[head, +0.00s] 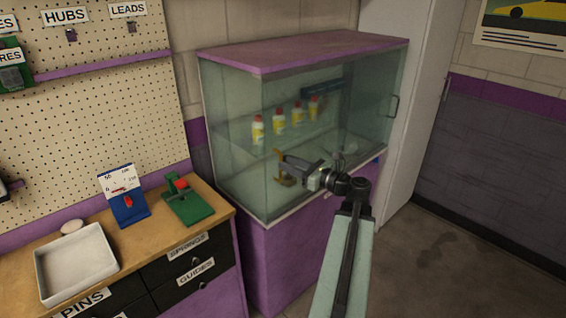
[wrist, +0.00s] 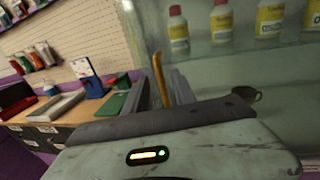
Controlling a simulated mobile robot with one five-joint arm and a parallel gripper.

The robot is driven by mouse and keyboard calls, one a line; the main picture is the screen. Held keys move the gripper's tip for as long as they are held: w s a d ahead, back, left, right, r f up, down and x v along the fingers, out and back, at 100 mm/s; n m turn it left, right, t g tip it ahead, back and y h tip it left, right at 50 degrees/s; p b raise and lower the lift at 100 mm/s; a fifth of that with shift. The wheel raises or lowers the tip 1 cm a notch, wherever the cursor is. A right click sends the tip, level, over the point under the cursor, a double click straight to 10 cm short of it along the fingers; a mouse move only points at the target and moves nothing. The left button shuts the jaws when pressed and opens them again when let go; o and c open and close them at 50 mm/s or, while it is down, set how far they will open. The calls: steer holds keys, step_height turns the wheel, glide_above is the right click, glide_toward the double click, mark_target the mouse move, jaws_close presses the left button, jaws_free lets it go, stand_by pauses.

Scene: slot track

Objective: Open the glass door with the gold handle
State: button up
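The glass cabinet (head: 300,52) has a purple top, and its glass front stands in front of my gripper (head: 285,164). The gold handle (head: 284,181) is on the glass, partly hidden by my gripper in the head view. In the wrist view the gold handle (wrist: 159,80) stands upright between the two fingers of my gripper (wrist: 162,88), with some space beside it. The fingers are apart, and I see no clear grip on the handle. The glass door looks closed.
Several bottles (head: 279,122) stand inside the cabinet. A wooden workbench (head: 150,236) with a white tray (head: 76,262) and a green fixture (head: 190,203) is at left. The floor at right is clear.

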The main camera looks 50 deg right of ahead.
steer(key=shift+w+a, duration=0.15)
steer(key=shift+w, duration=1.05)
jaws_close()
stand_by(0.5)
